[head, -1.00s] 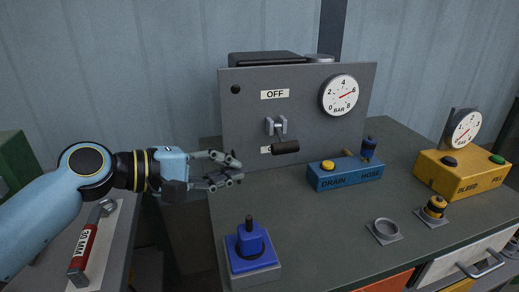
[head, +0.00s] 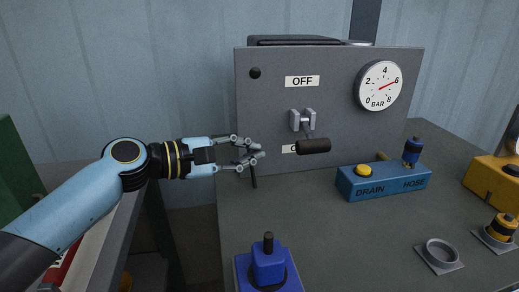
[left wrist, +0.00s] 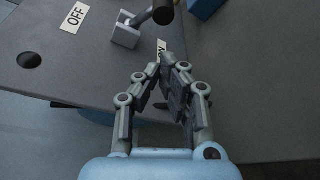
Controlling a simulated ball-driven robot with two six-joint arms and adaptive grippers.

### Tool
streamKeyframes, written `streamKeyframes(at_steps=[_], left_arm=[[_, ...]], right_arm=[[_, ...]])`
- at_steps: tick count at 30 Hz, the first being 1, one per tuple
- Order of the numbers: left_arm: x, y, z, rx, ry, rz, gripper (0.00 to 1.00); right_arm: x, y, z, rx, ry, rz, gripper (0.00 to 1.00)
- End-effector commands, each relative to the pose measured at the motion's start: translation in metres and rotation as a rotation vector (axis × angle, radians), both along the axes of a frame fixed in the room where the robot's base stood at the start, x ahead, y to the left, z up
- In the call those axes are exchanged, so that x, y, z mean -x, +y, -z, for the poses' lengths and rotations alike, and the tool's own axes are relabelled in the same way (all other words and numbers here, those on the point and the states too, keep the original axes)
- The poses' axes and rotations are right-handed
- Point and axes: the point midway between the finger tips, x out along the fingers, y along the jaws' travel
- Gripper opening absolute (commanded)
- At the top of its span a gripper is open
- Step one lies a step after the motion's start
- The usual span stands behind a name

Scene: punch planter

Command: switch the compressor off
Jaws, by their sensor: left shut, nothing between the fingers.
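The compressor panel (head: 350,80) is an upright grey plate at the back of the bench. Its lever has a pale bracket (head: 302,120) and a dark cylindrical handle (head: 313,146). The handle is down, in front of the lower label, which it partly covers. The OFF label (head: 302,81) is above the bracket. The gauge (head: 380,86) needle points near 6. My left gripper (head: 260,151) is shut and empty, left of the handle and apart from it. In the left wrist view its fingertips (left wrist: 165,62) are close together, with the handle (left wrist: 163,12) beyond. My right gripper is not in view.
A blue DRAIN/HOSE box (head: 383,183) stands right of the lever. A blue block with a dark peg (head: 268,266) is at the front. A grey ring (head: 440,253) and a yellow box (head: 492,182) are at right. The middle of the bench top is clear.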

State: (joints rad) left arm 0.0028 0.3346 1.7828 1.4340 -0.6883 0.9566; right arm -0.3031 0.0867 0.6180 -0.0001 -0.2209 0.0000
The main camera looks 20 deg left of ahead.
Motion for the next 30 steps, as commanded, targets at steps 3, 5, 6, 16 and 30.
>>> streamKeyframes(at_steps=[3, 5, 6, 16, 30], left_arm=[[-0.018, -0.014, 0.002, 0.006, -0.002, -0.001, 0.0], [-0.026, -0.022, 0.003, 0.006, -0.002, 0.001, 0.0], [-0.032, -0.027, 0.005, 0.004, -0.002, 0.0, 0.0], [-0.061, -0.051, 0.013, 0.0, 0.0, 0.001, 0.0], [-0.063, -0.052, 0.012, 0.001, 0.003, 0.0, 0.0]], right_arm=[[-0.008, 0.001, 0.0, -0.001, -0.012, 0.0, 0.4], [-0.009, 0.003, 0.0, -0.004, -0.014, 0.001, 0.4], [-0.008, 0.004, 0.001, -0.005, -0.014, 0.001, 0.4], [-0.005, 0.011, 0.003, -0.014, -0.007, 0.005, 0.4], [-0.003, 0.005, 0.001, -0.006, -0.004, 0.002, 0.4]])
